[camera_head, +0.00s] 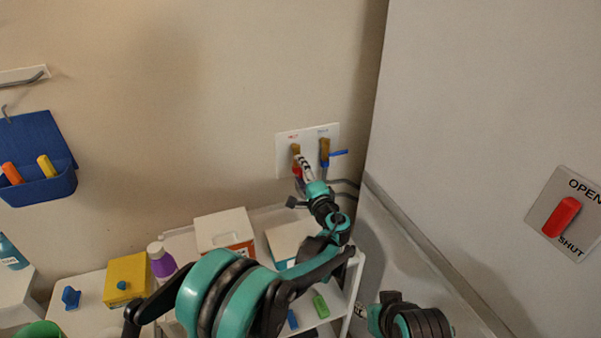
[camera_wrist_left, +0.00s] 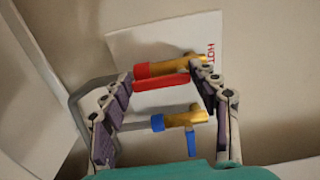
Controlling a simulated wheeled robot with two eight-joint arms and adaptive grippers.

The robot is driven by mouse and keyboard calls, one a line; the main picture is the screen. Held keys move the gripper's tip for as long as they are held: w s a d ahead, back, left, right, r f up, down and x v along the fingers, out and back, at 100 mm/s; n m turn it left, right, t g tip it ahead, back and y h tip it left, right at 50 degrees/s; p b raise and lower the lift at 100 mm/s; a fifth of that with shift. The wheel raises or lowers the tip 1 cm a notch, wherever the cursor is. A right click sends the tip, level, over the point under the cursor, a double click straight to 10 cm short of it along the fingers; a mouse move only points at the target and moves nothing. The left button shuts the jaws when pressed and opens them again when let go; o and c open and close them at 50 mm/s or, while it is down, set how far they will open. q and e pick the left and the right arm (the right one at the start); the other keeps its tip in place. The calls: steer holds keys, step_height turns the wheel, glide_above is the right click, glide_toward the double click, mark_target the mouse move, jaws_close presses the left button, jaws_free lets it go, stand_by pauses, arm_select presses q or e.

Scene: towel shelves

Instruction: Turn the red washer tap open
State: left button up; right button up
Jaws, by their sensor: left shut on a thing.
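The red washer tap (camera_wrist_left: 162,82) has a brass body and a red lever, under the HOT label on a white wall plate (camera_head: 308,134). In the head view its brass body (camera_head: 296,149) shows, and my gripper covers most of the lever. My left gripper (camera_head: 303,168) reaches up to it. In the left wrist view, my left gripper's fingers (camera_wrist_left: 161,80) stand on either side of the red lever and are shut on it. My right gripper (camera_head: 364,310) is low at the bottom, away from the taps; its fingers are too small to read.
A blue-handled tap (camera_head: 326,151) sits close on the right of the red one. A large pale panel (camera_head: 460,110) stands at right, with a red OPEN/SHUT handle (camera_head: 562,217). Shelves with boxes (camera_head: 224,229) and a purple bottle (camera_head: 162,262) lie below.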

arm_select(q)
steer(key=shift+f, duration=0.1)
steer(key=o, duration=1.1)
steer(key=shift+o, duration=0.2)
steer(key=v, duration=1.2)
